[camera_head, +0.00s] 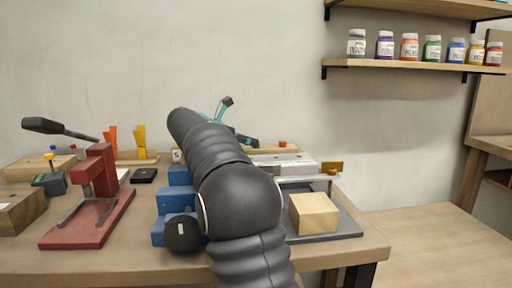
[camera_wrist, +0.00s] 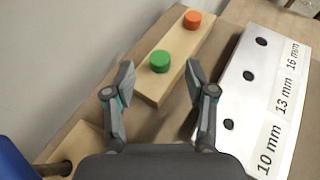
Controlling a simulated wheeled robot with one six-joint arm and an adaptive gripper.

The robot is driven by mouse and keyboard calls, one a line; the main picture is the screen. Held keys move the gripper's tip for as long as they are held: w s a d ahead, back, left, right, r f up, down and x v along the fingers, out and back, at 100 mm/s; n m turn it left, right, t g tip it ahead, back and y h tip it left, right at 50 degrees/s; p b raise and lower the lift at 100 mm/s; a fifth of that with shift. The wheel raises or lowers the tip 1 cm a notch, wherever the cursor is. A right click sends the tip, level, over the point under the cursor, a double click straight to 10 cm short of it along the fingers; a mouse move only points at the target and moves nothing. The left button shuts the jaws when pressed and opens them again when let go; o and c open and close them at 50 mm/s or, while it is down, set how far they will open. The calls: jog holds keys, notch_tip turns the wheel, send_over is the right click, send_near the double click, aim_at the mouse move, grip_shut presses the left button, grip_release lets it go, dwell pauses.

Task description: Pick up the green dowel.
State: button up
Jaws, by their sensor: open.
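The green dowel (camera_wrist: 160,61) stands in a long wooden block in the wrist view, with only its round top and a little of its side showing. My gripper (camera_wrist: 161,80) is open and empty. Its two fingers are spread to the left and right, with the green dowel between them in the picture, a little beyond the fingertips. I cannot tell the height gap. In the head view my arm hides the green dowel, and my gripper (camera_head: 232,118) shows only in part beyond the arm.
An orange dowel (camera_wrist: 192,19) stands farther along the wooden block (camera_wrist: 178,45). A pale gauge block (camera_wrist: 245,100) with holes marked 10, 13 and 16 mm lies to the right. The wall (camera_wrist: 60,50) is close on the left. A red press (camera_head: 95,190) stands left on the bench.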

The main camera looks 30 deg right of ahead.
jog(key=x, duration=0.2)
jog(key=shift+d+f, duration=0.15)
jog(key=shift+d, duration=0.25)
jog(key=c, duration=1)
jog(key=shift+c, duration=0.2)
